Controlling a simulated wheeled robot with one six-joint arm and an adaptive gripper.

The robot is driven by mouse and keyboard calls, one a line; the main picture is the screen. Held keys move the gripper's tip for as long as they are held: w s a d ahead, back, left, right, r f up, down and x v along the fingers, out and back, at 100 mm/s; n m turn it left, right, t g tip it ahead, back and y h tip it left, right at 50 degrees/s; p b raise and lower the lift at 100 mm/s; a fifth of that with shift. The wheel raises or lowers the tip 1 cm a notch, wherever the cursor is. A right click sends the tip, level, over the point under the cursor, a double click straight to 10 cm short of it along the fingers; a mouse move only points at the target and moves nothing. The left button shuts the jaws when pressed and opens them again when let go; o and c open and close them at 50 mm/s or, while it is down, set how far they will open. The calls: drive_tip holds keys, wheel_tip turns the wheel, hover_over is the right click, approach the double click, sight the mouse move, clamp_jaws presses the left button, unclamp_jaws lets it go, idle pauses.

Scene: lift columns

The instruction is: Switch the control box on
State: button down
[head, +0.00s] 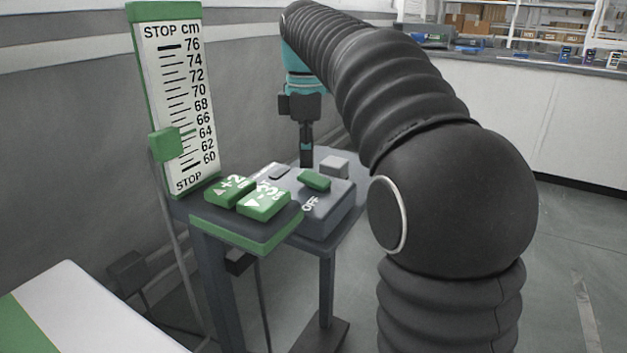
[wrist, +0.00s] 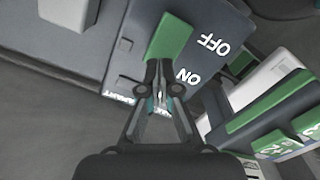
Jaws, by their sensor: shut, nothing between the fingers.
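The control box (head: 327,214) is a dark grey box on a small stand, marked OFF on its near side. A green rocker switch (head: 314,180) sits on its top. My gripper (head: 306,158) points down at the far side of the box. In the wrist view the shut fingertips (wrist: 163,68) are empty and overlap the ON end of the switch. I cannot tell whether they touch it. The fingers partly hide the lettering below.
Two green arrow buttons (head: 247,195) sit on a green-edged panel left of the box. A height scale (head: 178,95) with a green pointer (head: 165,144) stands behind them. A light grey block (head: 334,166) is by the box's back. Open floor lies right.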

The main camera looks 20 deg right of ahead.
sight(307, 174)
drive_tip(key=shift+f+b, duration=0.65)
drive_tip(key=shift+f, duration=0.45)
idle(0.6)
drive_tip(key=shift+r, duration=0.15)
wheel_tip(307, 174, up, 5)
drive_tip(key=p, duration=0.5)
drive_tip(key=shift+p, duration=0.3)
drive_tip(key=shift+r, duration=0.9)
drive_tip(key=s+f+m+t, duration=0.2)
drive_tip(key=s+f+m, duration=0.5)
drive_tip(key=s, duration=0.5)
drive_tip(key=s+f+m+t, duration=0.3)
drive_tip(key=s+f+m, duration=0.5)
drive_tip(key=s+f, duration=0.3)
drive_tip(key=shift+s+t, duration=0.3)
drive_tip(key=shift+s, duration=0.45)
